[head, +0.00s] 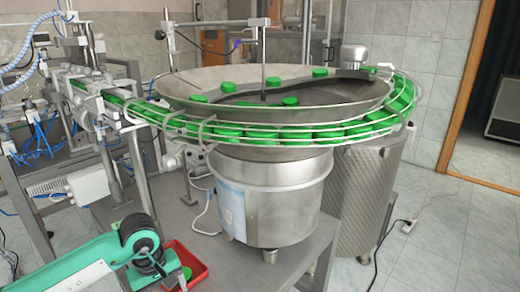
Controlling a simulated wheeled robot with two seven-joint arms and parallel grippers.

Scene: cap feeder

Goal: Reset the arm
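My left arm, teal with black joints, comes in from the lower left. My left gripper (172,283) points down at the left side of a small red tray (201,266). Its fingertips are small and partly cut off by the bottom edge, so I cannot tell whether it is open or shut. A green cap (187,272) shows in the tray just right of the gripper; I cannot tell whether they touch. My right gripper is not in view. A steel bowl feeder (270,195) stands behind, with several green caps (230,130) in its bowl and along its wire-railed rim.
A grey metal table (225,268) carries the feeder and the tray. A conveyor rail (110,98) with cables and a white box (88,185) is at the left. A ribbed metal cylinder (368,200) stands right of the feeder. The tiled floor at the right is mostly clear, with a cable.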

